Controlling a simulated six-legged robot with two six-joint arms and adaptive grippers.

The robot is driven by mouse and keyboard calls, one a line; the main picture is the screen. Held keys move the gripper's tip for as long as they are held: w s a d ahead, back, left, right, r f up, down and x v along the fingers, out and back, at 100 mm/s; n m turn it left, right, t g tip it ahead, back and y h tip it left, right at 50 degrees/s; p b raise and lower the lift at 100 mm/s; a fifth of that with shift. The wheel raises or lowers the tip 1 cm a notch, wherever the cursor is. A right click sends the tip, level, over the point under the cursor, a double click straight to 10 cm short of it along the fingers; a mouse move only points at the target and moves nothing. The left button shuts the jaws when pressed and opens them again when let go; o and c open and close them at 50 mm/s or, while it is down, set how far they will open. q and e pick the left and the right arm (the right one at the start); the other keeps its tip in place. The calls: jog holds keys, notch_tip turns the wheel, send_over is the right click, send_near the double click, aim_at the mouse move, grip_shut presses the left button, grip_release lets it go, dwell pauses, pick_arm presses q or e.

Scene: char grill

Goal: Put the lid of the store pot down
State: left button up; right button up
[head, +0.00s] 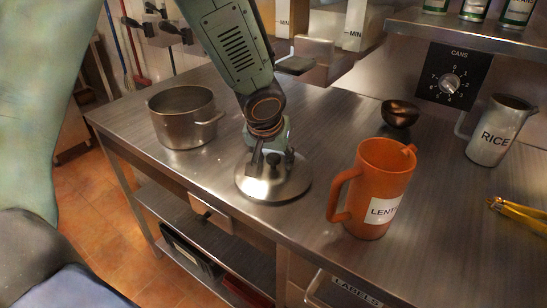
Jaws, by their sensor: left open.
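The metal lid (283,188) lies flat on the steel counter, its round rim showing around my gripper. My left gripper (271,168) points down at the middle of the lid, with its fingers beside the dark knob. The fingers are open; whether they touch the knob I cannot tell. The store pot (184,127), a grey metal pot with a side handle, stands uncovered on the counter to the left of the lid. My right gripper is not in view.
An orange jug (377,190) labelled for lentils stands close right of the lid. A dark bowl (400,113), a grey rice jug (494,132) and yellow-handled tongs (520,210) are farther right. The counter's front edge (225,196) runs close by the lid.

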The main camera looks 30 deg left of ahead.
pick_arm(q)
jog(key=shift+s+r, duration=0.1)
jog(key=shift+r, duration=0.05)
jog(key=shift+r+p, duration=0.2)
jog(key=shift+p, duration=0.1)
jog(key=p+v, duration=0.5)
jog(key=v, duration=0.6)
jog(key=shift+r, duration=0.3)
